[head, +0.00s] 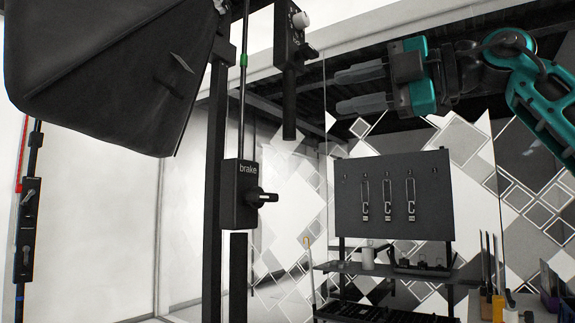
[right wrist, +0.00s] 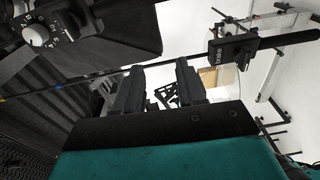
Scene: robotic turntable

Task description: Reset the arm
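My right gripper (head: 338,90) comes in from the upper right of the head view, teal and black, its two grey fingers pointing left. The fingers are apart with nothing between them. In the right wrist view the two black fingers (right wrist: 158,75) also stand apart and empty. My left gripper is not in view. No arm other than my own can be made out clearly. A black box marked "brake" (head: 239,194) with a black knob sits on an upright rod left of centre. It also shows in the right wrist view (right wrist: 222,46), apart from the fingers.
A large black softbox (head: 105,75) hangs at upper left. A black box with a white knob (head: 289,45) hangs at the top centre; a white dial (right wrist: 36,33) shows in the wrist view. A dark tool board (head: 392,170) and shelves stand behind. Posts stand left of my gripper.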

